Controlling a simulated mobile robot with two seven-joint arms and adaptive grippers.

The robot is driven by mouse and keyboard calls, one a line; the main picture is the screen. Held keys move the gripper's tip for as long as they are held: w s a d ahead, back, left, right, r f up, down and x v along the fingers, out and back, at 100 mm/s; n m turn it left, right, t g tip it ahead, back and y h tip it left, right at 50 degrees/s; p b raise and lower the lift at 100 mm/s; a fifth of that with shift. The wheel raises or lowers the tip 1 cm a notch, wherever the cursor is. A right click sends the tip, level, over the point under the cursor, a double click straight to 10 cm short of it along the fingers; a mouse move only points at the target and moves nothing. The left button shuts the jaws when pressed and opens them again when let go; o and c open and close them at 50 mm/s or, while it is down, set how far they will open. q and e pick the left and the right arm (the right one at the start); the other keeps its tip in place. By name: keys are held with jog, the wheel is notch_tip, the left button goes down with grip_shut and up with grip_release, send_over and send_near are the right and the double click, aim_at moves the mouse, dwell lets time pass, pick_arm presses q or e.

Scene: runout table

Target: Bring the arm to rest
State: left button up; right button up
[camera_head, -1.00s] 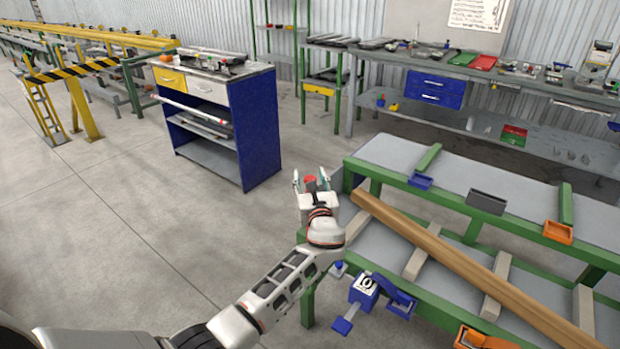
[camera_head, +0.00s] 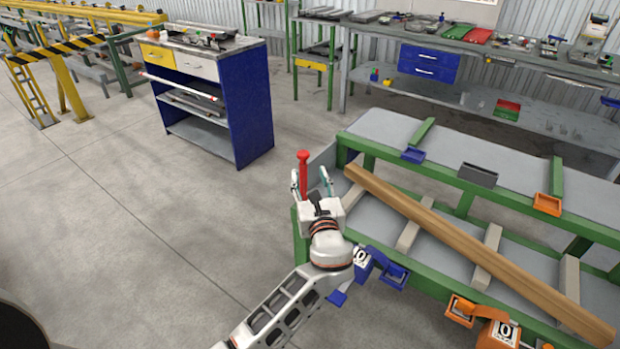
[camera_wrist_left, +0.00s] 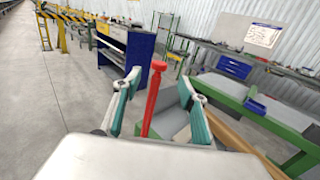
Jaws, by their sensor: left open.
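My left gripper (camera_head: 313,184) is at the near left corner of the green-framed runout table (camera_head: 440,178). Its two fingers are spread open. A red post with a knobbed top (camera_head: 303,172) stands upright by the fingers. In the left wrist view the same red post (camera_wrist_left: 153,98) shows between the open fingers (camera_wrist_left: 158,92), with space on both sides. I cannot tell how far beyond the fingertips it stands. My right gripper is not in view.
A long wooden beam (camera_head: 450,240) lies across the table. Blue (camera_head: 413,156), grey (camera_head: 478,175) and orange (camera_head: 547,204) trays sit along its rail. A blue cabinet (camera_head: 246,110) stands back left. A workbench (camera_head: 500,75) lines the wall.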

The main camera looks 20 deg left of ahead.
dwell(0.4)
pick_arm(q)
jog(key=s+f+n+g+h, duration=0.1)
jog(key=s+f+n+h, duration=0.2)
jog(key=f, duration=0.4)
jog(key=s+a+f+n+g+h, duration=0.1)
jog(key=s+f+n+g, duration=0.1)
jog(key=s+f+n, duration=0.4)
jog(key=s+f+n+g+h, duration=0.15)
jog(key=s+f, duration=0.25)
jog(key=f, duration=0.4)
jog(key=s+f+n+h, duration=0.2)
jog(key=s+f+n, duration=0.1)
jog(key=s+n, duration=0.5)
jog(key=s+a+f+n+g+h, duration=0.1)
jog(key=s+f+n+h, duration=0.2)
jog(key=s+n, duration=0.5)
jog(key=s, duration=0.3)
jog(key=shift+a, duration=0.25)
jog(key=shift+s, duration=0.1)
